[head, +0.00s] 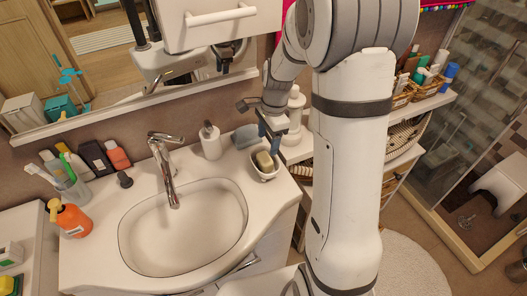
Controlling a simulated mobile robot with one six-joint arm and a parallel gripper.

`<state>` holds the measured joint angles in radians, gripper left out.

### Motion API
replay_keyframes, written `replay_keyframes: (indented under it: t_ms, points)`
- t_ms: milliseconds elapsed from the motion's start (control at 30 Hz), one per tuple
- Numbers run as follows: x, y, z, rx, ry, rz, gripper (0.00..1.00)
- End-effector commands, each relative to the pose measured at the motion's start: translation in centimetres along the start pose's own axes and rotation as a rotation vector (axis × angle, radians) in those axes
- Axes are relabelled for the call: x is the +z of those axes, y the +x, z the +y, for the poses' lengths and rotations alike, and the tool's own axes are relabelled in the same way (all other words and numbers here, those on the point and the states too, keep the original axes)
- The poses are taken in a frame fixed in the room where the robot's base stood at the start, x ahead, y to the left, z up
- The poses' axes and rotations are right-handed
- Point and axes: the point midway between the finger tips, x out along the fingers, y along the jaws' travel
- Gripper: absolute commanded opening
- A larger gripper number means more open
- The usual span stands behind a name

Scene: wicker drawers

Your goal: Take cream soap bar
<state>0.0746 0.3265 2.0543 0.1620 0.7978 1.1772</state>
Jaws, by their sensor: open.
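The cream soap bar (264,160) sits in a small white dish (267,176) on the counter, to the right of the sink. My gripper (269,143) hangs just above the soap bar, fingers pointing down. It is open and holds nothing. I cannot tell whether a fingertip touches the soap or the dish. The far side of the soap and dish is partly covered by the gripper.
A white pump bottle (210,141) and a grey-blue item (246,136) stand left of the gripper. Another white bottle (295,112) is close behind it. The sink (182,232) and faucet (168,168) are to the left. The front right counter is clear.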

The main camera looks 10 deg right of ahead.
Motion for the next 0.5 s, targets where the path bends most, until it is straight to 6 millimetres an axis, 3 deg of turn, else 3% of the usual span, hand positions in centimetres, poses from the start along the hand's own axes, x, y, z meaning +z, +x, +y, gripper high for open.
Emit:
replay_keyframes:
  t_ms: [500]
  points:
    - [-0.1, 5.9, -0.1, 0.006, 0.012, -0.003, 0.62]
